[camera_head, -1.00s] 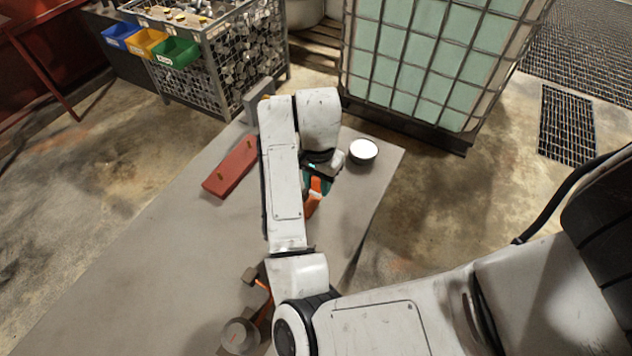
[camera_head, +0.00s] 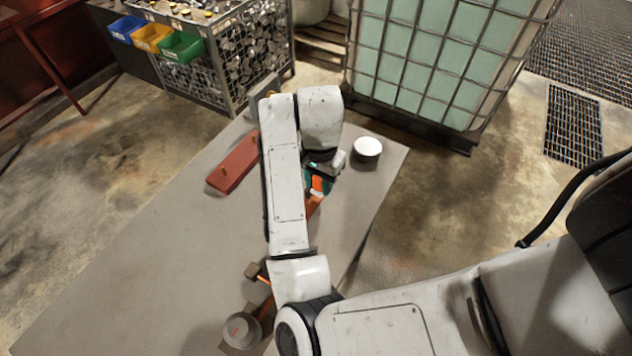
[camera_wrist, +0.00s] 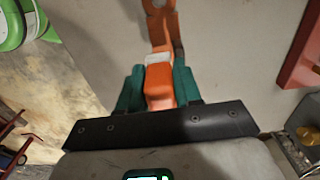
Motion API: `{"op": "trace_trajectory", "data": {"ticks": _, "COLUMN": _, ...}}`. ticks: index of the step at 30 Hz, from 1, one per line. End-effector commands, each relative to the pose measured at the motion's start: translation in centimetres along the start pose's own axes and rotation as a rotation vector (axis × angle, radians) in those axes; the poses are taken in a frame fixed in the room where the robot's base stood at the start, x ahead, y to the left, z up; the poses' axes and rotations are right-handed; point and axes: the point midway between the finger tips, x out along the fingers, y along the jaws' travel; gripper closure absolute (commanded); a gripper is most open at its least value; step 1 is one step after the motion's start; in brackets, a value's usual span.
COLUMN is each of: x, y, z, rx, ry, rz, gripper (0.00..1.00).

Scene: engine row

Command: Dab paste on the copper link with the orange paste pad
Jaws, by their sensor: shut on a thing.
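My gripper (camera_wrist: 158,88) has teal fingers closed on an orange block, which I take for the orange paste pad (camera_wrist: 158,84). A pale grey face shows at its far end. Just beyond it in the wrist view lies an orange-brown strip with a dark hole, which looks like the copper link (camera_wrist: 163,30). Pad and strip overlap in this view, so I cannot tell whether they touch. In the head view my gripper (camera_head: 319,184) is low over the grey table, partly hidden by my arm, with the strip's orange end (camera_head: 313,207) below it.
A red block (camera_head: 234,163) with brass pegs lies left of my arm on the grey table (camera_head: 150,240). A round white-topped tin (camera_head: 366,149) stands to the right. A grey round object (camera_head: 241,331) is near the front. A wire crate and caged tank stand behind.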

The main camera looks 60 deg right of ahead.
Motion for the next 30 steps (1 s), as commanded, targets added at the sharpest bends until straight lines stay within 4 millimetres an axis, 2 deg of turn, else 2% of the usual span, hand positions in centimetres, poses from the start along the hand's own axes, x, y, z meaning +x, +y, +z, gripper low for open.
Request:
{"op": "trace_trajectory", "data": {"ticks": 6, "x": -0.1, "y": 0.0, "z": -1.1, "rx": 0.002, "ry": 0.000, "rz": 0.000, "gripper": 0.91}}
{"op": "trace_trajectory", "data": {"ticks": 18, "x": -0.2, "y": 0.0, "z": -1.2, "rx": 0.000, "ry": 0.000, "rz": -0.001, "gripper": 0.91}}
{"op": "trace_trajectory", "data": {"ticks": 30, "x": -3.7, "y": 0.0, "z": -1.2, "rx": 0.001, "ry": 0.000, "rz": 0.000, "gripper": 0.91}}
